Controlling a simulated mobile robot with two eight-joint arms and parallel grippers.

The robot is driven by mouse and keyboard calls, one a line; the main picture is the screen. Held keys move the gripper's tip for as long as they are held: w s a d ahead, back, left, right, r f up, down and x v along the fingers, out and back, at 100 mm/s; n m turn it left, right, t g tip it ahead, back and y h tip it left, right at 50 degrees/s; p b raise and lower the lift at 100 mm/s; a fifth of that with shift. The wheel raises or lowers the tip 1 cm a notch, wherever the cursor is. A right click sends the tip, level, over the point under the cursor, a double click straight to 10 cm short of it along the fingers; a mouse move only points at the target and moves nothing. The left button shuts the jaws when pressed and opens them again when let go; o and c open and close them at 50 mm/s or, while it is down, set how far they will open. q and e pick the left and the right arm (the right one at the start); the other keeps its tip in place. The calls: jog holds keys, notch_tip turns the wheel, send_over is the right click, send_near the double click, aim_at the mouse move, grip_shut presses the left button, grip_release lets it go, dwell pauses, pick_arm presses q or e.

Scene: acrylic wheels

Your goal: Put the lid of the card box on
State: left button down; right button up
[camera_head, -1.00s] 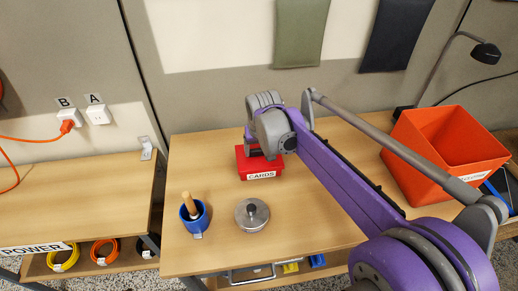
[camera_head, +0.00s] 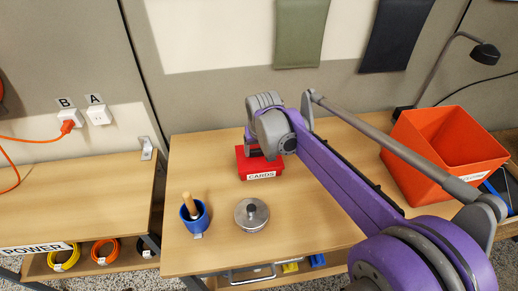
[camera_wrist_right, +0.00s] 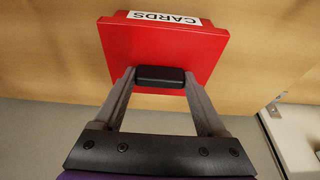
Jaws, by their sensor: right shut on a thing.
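The red card box (camera_head: 262,174) with its white CARDS label stands on the wooden workbench. Its red lid (camera_wrist_right: 165,45) fills the upper part of the right wrist view and has a black handle (camera_wrist_right: 160,77). My right gripper (camera_wrist_right: 160,82) is shut on this handle, one finger at each end. In the head view my right gripper (camera_head: 254,152) is over the box from above and hides part of its top. The lid lies at the top of the box; I cannot tell whether it is fully seated. My left gripper is not in view.
A blue cup (camera_head: 194,222) with a wooden-handled tool and a round metal container (camera_head: 252,214) stand in front of the box. An orange bin (camera_head: 440,150) and a lamp (camera_head: 484,53) are on the right. The bench (camera_head: 320,215) is clear right of the metal container.

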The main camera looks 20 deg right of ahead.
dwell(0.4)
jog(key=o, duration=1.3)
jog(key=p+v, duration=0.1)
jog(key=v, duration=1)
jog(key=shift+s+f, duration=0.1)
jog(key=s+a+f+n+p, duration=0.1)
jog(key=s+f, duration=0.2)
jog(key=s, duration=0.4)
jog(key=s+a+f+n+t+p, duration=0.1)
jog(key=s+a+f, duration=0.1)
jog(key=s+f, duration=0.2)
jog(key=s+a+f+n+t+p, duration=0.1)
jog(key=s+f, duration=0.3)
jog(key=s, duration=0.5)
jog(key=shift+s+a+f+y+p, duration=0.1)
jog(key=shift+s+a+y+p, duration=0.2)
jog(key=shift+a+y+p, duration=0.25)
